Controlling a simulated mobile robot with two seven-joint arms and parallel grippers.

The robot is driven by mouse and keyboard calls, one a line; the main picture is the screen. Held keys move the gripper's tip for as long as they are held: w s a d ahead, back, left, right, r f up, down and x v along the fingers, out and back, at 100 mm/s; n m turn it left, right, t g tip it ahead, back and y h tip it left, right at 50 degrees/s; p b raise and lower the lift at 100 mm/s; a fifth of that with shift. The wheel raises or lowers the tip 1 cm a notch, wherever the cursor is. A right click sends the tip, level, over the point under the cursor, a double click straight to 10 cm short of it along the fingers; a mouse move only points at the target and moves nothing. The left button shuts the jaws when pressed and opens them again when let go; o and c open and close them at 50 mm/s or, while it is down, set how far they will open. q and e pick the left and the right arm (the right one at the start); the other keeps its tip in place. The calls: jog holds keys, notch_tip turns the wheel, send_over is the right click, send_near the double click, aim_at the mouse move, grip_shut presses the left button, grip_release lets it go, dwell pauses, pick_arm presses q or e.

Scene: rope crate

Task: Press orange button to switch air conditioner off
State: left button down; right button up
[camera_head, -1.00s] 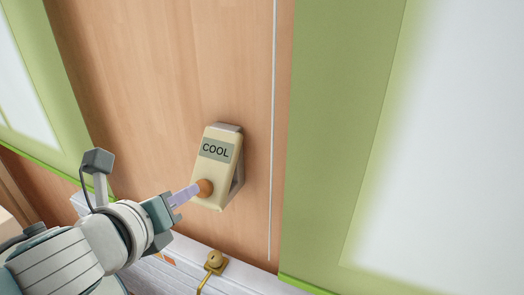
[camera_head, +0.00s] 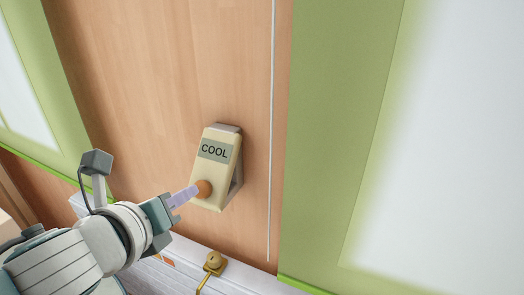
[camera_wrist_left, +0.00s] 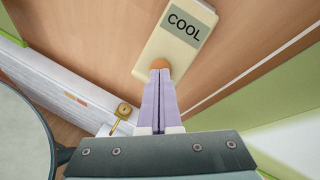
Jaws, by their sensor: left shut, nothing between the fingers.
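A cream control unit (camera_head: 211,176) is mounted on the wooden wall, and its grey display reads COOL. The orange button (camera_head: 204,188) is on its lower part. My left gripper (camera_head: 194,191) is shut and empty, with its pale purple fingertips at the button's left side. In the left wrist view the shut fingertips (camera_wrist_left: 160,72) reach the lower edge of the orange button (camera_wrist_left: 159,64) and partly cover it. I cannot tell if they touch or press it. The unit (camera_wrist_left: 176,42) still shows COOL there. My right gripper is not in view.
A brass fitting (camera_head: 214,262) sits below the unit near a white ledge (camera_head: 188,254). Green-framed panels stand left and right (camera_head: 335,150) of the wooden wall (camera_head: 150,80). The wall around the unit is clear.

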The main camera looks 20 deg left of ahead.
pick_arm(q)
jog(key=shift+f, duration=0.1)
dwell(0.6)
jog(key=shift+w+d+f+b, duration=0.1)
jog(key=shift+w+f+b, duration=0.65)
jog(key=shift+w, duration=0.2)
jog(key=shift+r, duration=0.1)
jog(key=s+r+p, duration=0.3)
jog(key=s+p, duration=0.1)
jog(key=shift+s+a+r, duration=0.2)
jog(key=shift+s+r, duration=0.15)
jog(key=shift+s, duration=0.05)
